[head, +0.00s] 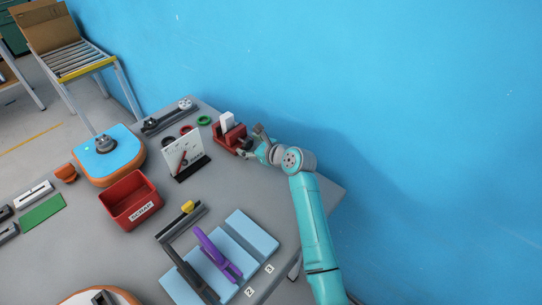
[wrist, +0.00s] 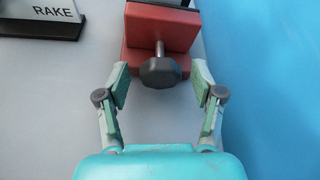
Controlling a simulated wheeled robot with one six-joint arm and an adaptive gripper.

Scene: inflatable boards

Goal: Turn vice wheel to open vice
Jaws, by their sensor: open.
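The red vice (head: 228,138) stands at the back right of the grey table, near the blue wall. A white block (head: 227,121) sits upright in its top. In the wrist view the vice's red body (wrist: 165,27) fills the top centre. Its dark grey wheel (wrist: 160,73) sticks out towards me on a short metal shaft. My gripper (wrist: 160,82) is open, with one finger on each side of the wheel and a visible gap on both sides. In the head view my gripper (head: 252,145) is at the vice's right side, and the wheel is hard to make out there.
A white sign board (head: 182,153) on a dark base stands left of the vice; its RAKE lettering shows in the wrist view. A red SCRAP bin (head: 131,201), a purple clamp-like part (head: 214,252) and blue boards (head: 252,232) lie nearer. The blue wall is close on the right.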

